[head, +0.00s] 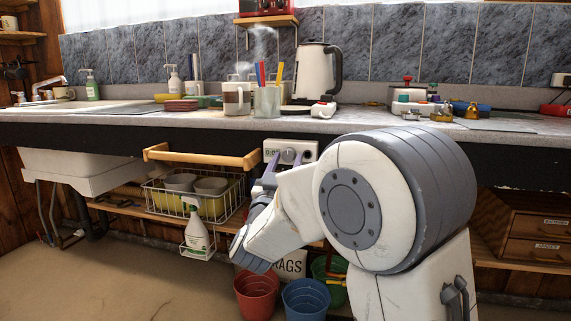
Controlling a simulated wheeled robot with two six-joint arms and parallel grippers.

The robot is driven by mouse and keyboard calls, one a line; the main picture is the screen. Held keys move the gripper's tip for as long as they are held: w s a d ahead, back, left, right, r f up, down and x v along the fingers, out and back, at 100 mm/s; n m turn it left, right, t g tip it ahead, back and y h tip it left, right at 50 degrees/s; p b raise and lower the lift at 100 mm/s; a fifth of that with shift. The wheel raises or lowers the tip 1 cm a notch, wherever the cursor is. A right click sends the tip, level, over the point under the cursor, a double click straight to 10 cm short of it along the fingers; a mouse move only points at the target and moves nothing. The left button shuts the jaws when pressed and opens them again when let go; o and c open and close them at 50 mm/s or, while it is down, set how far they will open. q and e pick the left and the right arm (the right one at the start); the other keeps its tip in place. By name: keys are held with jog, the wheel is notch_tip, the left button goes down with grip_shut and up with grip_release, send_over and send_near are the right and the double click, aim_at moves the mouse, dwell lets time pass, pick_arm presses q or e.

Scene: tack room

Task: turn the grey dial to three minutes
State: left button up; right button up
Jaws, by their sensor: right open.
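The grey dial (288,155) sits on a small white panel (306,148) on the dark front edge below the counter. My right gripper (284,161) is open in front of the panel, with its fingers close to the dial. I cannot tell whether they touch it. My right arm hides the lower right of the panel, and the dial's pointer and markings are too small to read. My left gripper is not in view.
A wooden rail (201,155) and a wire basket (194,203) with bowls are left of the panel. A spray bottle (195,231) hangs below the basket. Red (256,293) and blue (306,298) buckets stand beneath. The counter (180,118) above holds a mug, pen holder and kettle.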

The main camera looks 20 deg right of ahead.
grip_shut()
jog(key=shift+m, duration=0.4)
